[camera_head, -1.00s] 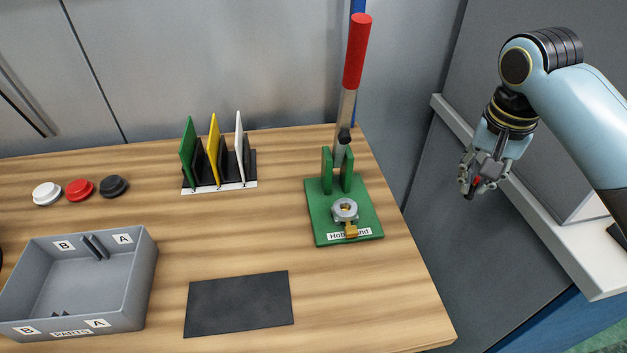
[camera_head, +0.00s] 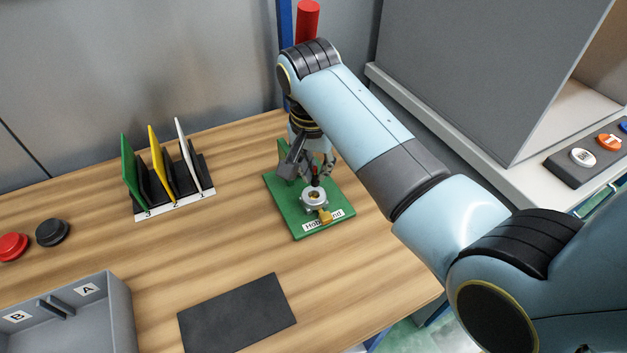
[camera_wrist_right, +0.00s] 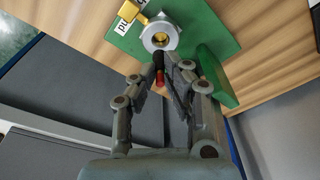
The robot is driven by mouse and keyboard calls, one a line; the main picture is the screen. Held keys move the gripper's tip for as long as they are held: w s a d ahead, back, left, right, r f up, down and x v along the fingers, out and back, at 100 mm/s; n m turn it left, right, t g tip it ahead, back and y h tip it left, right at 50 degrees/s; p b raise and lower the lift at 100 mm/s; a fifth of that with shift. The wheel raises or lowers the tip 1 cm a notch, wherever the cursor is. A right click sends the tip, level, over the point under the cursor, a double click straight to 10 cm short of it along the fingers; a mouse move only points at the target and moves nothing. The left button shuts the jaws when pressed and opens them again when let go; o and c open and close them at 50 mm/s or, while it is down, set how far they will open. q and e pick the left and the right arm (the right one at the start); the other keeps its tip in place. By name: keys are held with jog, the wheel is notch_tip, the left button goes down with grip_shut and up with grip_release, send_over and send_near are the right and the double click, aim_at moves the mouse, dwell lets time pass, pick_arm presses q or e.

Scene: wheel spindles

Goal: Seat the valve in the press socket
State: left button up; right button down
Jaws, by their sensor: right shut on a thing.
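My right gripper (camera_head: 316,178) is just above and behind the socket. In the right wrist view my right gripper (camera_wrist_right: 167,75) is shut on the valve (camera_wrist_right: 159,78), a small thin part, black at one end with a red band. The valve's black end points toward the socket (camera_wrist_right: 160,36); I cannot tell whether it touches. My left gripper is not in view.
A rack (camera_head: 175,205) with green, yellow and white plates stands left of the press. A dark mat (camera_head: 237,313) lies in front. A grey parts bin (camera_head: 121,305) and red and black round pieces sit at left. My right arm covers the table's right side.

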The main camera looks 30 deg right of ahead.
aim_at(314, 177)
jog(key=shift+a+f, duration=0.15)
jog(key=shift+f, duration=0.15)
notch_tip(314, 177, down, 4)
jog(key=shift+r, duration=0.15)
jog(key=c, duration=1.4)
grip_release()
notch_tip(314, 177, up, 12)
jog(key=s+a, duration=0.1)
jog(key=shift+s+a, duration=0.1)
jog(key=shift+s, duration=0.05)
